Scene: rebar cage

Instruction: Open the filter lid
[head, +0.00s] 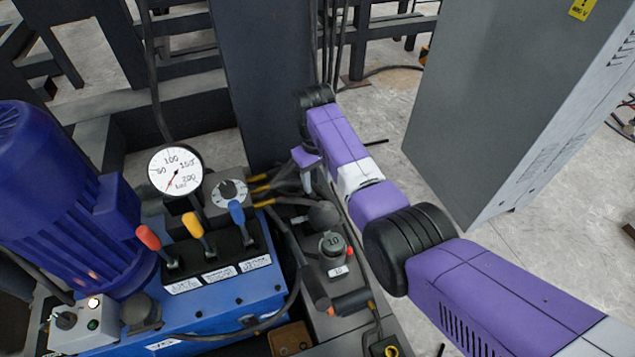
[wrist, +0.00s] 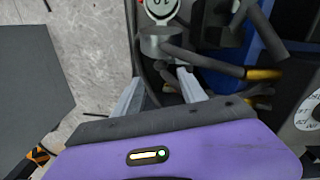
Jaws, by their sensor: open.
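A round grey cap marked "10" (head: 332,244) sits on a short cylindrical housing right of the blue hydraulic unit; it looks like the filter lid, and it lies flat on its housing. In the wrist view this marked cap (wrist: 160,9) shows at the top edge, partly cut off. My gripper (wrist: 157,86) is open, with its two light grey fingers apart and nothing gripped between them. The fingers are short of the cap in the wrist view, with hoses beyond their tips.
Hoses with yellow fittings (head: 262,188) run close to my gripper. Three coloured levers (head: 193,225), a pressure gauge (head: 175,171) and a blue motor (head: 60,200) stand left. A grey cabinet (head: 500,110) stands right, with bare floor (head: 400,120) between.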

